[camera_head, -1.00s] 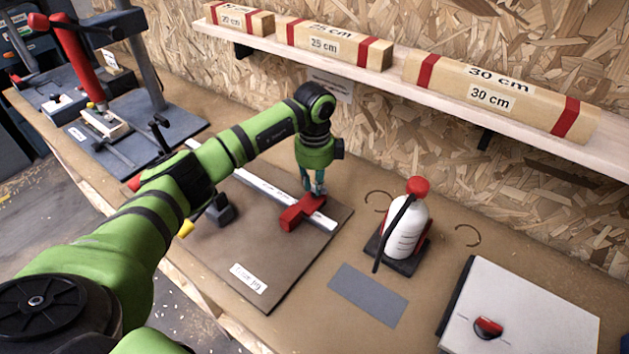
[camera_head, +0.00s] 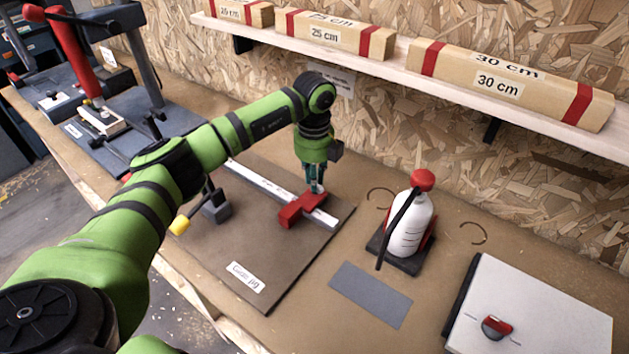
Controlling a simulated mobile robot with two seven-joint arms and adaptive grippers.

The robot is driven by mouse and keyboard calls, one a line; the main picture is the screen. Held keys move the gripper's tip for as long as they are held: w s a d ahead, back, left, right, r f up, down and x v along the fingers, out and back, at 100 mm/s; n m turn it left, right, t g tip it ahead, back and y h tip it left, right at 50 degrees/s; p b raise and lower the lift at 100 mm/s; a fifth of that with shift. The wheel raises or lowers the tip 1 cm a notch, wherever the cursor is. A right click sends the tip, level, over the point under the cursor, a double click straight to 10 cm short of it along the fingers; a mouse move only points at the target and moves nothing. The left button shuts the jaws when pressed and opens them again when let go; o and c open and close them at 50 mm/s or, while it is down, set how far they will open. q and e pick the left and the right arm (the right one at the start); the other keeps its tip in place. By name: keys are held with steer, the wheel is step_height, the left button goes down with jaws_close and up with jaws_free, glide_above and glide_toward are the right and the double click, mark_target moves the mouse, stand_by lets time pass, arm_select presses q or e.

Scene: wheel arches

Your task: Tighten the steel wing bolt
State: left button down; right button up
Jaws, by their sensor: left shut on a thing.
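My left arm reaches from the left over the brown jig board (camera_head: 255,245), which bears a white label. My left gripper (camera_head: 316,188) points down at the red block (camera_head: 296,210), which sits across a pale rule-like rail (camera_head: 262,184). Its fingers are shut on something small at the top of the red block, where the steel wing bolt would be. The bolt itself is hidden by the fingers and too small to make out. My right gripper is not in view.
A dark clamp with a yellow handle (camera_head: 180,225) stands on the board's left. Right of the board are a grey mat (camera_head: 371,294), a white bottle with a red cap (camera_head: 409,226) and a white box with a red knob (camera_head: 540,315). A shelf above holds labelled wooden blocks (camera_head: 507,86).

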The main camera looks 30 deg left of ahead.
arm_select(q)
steer(key=m+b, duration=0.1)
steer(key=m, duration=0.2)
steer(key=m+b, duration=0.1)
steer(key=m, duration=0.2)
steer(key=shift+w+a+b, duration=0.1)
steer(key=shift+w+b, duration=0.1)
steer(key=shift+b, duration=0.2)
steer(key=m+b, duration=0.1)
steer(key=m, duration=0.3)
steer(key=shift+w+r, duration=0.1)
steer(key=shift+r, duration=0.05)
steer(key=shift+r+m+b, duration=0.1)
steer(key=shift+m+b, duration=0.2)
steer(key=shift+m, duration=0.6)
steer(key=shift+w, duration=0.1)
steer(key=c, duration=1.2)
jaws_free()
steer(key=shift+s, duration=0.2)
step_height(320, 180, up, 12)
